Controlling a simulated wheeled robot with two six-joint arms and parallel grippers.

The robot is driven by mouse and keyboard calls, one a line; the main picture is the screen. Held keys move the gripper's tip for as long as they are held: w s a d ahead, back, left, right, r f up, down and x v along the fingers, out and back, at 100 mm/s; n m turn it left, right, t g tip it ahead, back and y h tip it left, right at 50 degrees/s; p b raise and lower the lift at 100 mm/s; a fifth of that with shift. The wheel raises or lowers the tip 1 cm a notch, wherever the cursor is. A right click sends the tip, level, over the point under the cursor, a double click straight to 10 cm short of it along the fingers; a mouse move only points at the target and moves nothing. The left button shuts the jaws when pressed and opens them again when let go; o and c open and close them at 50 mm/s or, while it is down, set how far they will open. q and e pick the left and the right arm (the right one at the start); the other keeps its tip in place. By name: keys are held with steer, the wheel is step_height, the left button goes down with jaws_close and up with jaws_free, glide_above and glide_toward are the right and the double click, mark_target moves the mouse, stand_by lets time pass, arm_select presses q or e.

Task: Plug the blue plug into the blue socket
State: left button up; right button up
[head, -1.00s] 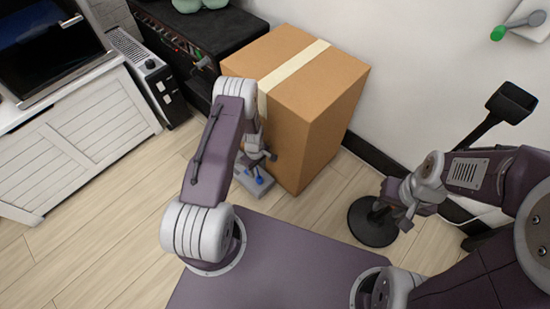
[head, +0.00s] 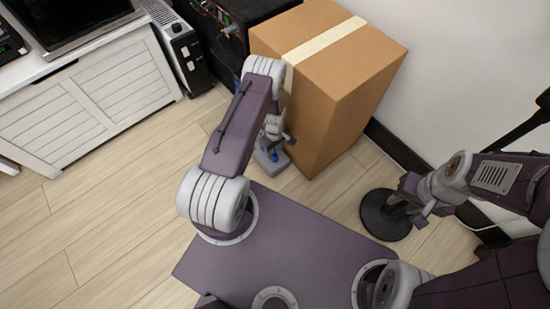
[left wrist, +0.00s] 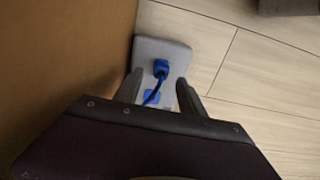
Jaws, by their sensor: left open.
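A grey block (left wrist: 176,50) lies on the floor against the cardboard box; it also shows in the head view (head: 264,162). A blue plug (left wrist: 160,68) with a blue cord sits at its far part in the left wrist view. A second blue piece (left wrist: 181,94), perhaps the socket, is partly hidden by my wrist; I cannot tell whether the two are joined. My left gripper (left wrist: 160,86) is open, its fingers either side of the cord, just short of the plug. My right gripper (head: 424,212) hangs near the black round base; its jaws are unclear.
The tall cardboard box (head: 330,95) stands close beside my left gripper. The black round base (head: 383,217) of a stand is on the right. A white cabinet (head: 90,110) and a heater (head: 183,50) are at the left. The wooden floor (head: 120,215) between is clear.

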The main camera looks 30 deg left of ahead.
mark_target(274, 154)
arm_select(q)
step_height(274, 154, down, 6)
steer(key=b, duration=0.4)
steer(key=shift+a+r+b, duration=0.1)
steer(key=shift+r+b, duration=0.1)
steer(key=shift+b, duration=0.2)
steer(key=shift+r, duration=0.2)
jaws_close()
